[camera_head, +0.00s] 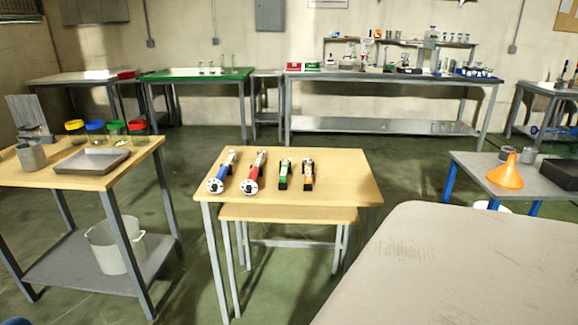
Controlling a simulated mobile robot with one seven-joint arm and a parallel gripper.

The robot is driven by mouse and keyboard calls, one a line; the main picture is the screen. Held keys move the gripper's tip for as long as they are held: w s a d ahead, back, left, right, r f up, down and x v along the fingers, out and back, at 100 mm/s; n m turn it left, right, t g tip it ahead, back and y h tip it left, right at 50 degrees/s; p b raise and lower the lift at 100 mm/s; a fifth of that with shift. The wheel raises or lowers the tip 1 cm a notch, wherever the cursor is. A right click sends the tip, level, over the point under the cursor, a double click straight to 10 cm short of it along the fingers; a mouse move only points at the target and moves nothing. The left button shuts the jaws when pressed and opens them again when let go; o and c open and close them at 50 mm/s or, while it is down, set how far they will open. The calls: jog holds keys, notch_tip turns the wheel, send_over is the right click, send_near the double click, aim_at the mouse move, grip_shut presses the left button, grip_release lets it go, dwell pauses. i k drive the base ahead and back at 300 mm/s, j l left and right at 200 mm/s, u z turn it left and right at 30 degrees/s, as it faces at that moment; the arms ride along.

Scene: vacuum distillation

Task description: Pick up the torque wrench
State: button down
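Several hand tools lie side by side on a small wooden-topped table (345,185) in the middle of the view. From left to right they are a tool with a blue section and a round end (221,172), a similar one with a red section (254,173), a shorter black and green tool (285,174) and a shorter black and orange tool (308,174). The two longer ones lie aslant with their round ends towards me. They are too small here to tell which is the torque wrench. My gripper is not in view.
A bench on the left holds a grey tray (92,161) and several jars with coloured lids (96,132). A table on the right holds an orange funnel (506,173). A low wooden bench (290,214) stands under the middle table. Green floor is clear behind the middle table.

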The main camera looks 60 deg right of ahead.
aim_at(233, 157)
jog(key=z, duration=1.2)
jog(key=i+j+z, duration=0.35)
jog(key=i, duration=0.2)
jog(key=i+j+z, duration=0.35)
jog(key=i, duration=0.25)
